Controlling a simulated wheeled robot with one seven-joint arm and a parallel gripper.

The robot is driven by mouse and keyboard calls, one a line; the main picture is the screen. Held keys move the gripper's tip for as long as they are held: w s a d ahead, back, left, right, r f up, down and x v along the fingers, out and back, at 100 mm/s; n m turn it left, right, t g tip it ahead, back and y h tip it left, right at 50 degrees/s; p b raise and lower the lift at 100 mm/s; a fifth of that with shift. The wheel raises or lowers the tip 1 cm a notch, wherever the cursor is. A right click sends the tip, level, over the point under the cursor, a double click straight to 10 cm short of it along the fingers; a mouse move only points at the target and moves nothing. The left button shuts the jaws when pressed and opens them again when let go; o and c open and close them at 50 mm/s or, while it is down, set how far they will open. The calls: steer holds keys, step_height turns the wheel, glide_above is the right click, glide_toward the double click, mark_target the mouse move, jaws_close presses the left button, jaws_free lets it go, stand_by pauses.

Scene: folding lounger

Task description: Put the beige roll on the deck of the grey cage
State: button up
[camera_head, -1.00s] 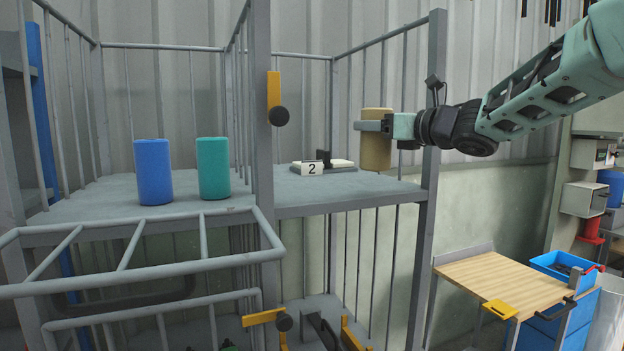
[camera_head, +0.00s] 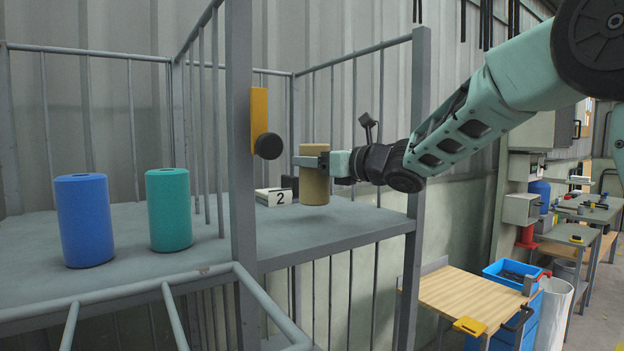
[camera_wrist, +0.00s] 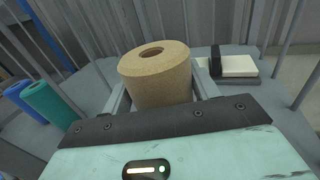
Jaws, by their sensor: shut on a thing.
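The beige roll (camera_head: 316,187) is upright at the right part of the grey cage, over its deck (camera_head: 335,225). It also shows in the wrist view (camera_wrist: 158,85), with a hole in its top. My gripper (camera_head: 312,161) is shut on the roll, with one finger on either side of it. The roll's lower end is at or very close to the deck; I cannot tell whether it touches. The grey cage (camera_head: 240,140) has upright bars and a corner post at the right.
A blue roll (camera_head: 84,220) and a teal roll (camera_head: 169,210) stand on the left part of the deck, beyond the middle post. A wooden-topped bench (camera_head: 470,298) with a blue bin stands lower right.

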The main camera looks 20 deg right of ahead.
mark_target(316, 178)
steer(key=shift+f+p, duration=0.55)
steer(key=shift+f, duration=1.4)
steer(key=o, duration=1.1)
steer(key=b+v, duration=0.5)
steer(key=v, duration=0.7)
